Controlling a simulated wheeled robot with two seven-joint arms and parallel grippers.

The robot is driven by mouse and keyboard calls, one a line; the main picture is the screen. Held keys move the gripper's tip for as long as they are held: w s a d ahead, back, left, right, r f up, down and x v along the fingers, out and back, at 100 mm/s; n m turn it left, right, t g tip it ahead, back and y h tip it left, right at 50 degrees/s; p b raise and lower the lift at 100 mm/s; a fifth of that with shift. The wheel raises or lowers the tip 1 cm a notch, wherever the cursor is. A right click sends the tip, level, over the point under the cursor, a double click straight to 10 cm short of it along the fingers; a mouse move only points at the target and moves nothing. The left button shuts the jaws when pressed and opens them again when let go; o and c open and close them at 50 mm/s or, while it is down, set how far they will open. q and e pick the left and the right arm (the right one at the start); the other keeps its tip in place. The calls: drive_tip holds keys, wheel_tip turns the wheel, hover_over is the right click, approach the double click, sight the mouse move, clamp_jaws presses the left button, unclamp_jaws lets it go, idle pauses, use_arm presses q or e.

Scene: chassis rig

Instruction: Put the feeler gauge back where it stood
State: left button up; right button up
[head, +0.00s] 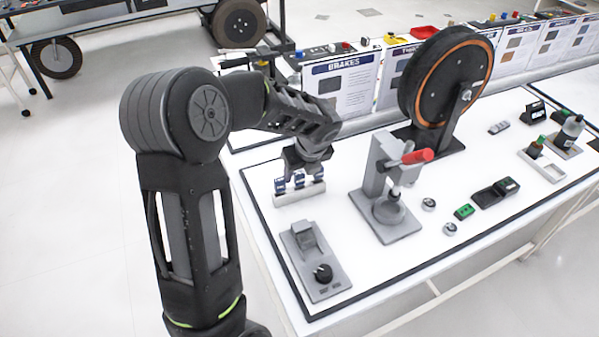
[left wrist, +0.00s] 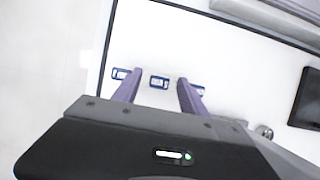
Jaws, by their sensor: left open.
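A low pale rack (head: 300,195) stands near the table's left edge. Several small blue-and-white pieces stand in a row in it. In the left wrist view they are a left piece (left wrist: 119,73), a middle piece (left wrist: 159,82) and a right piece (left wrist: 199,90). I cannot tell which of them is the feeler gauge. My left gripper (head: 302,168) is over the rack, pointing down. In the left wrist view its open fingers (left wrist: 158,92) lie either side of the middle piece, with gaps. I cannot tell its exact height above it. My right gripper is out of view.
A grey device with a black knob (head: 322,273) lies in front of the rack. A grey press with a red handle (head: 417,157) and a large black wheel (head: 446,75) stand to the right. Small parts and green-topped pieces lie further right. Sign boards (head: 340,88) line the back.

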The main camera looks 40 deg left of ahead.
use_arm(q)
drive_tip(key=v, duration=0.6)
drive_tip(key=shift+r, duration=0.4)
drive_tip(key=shift+d, duration=0.15)
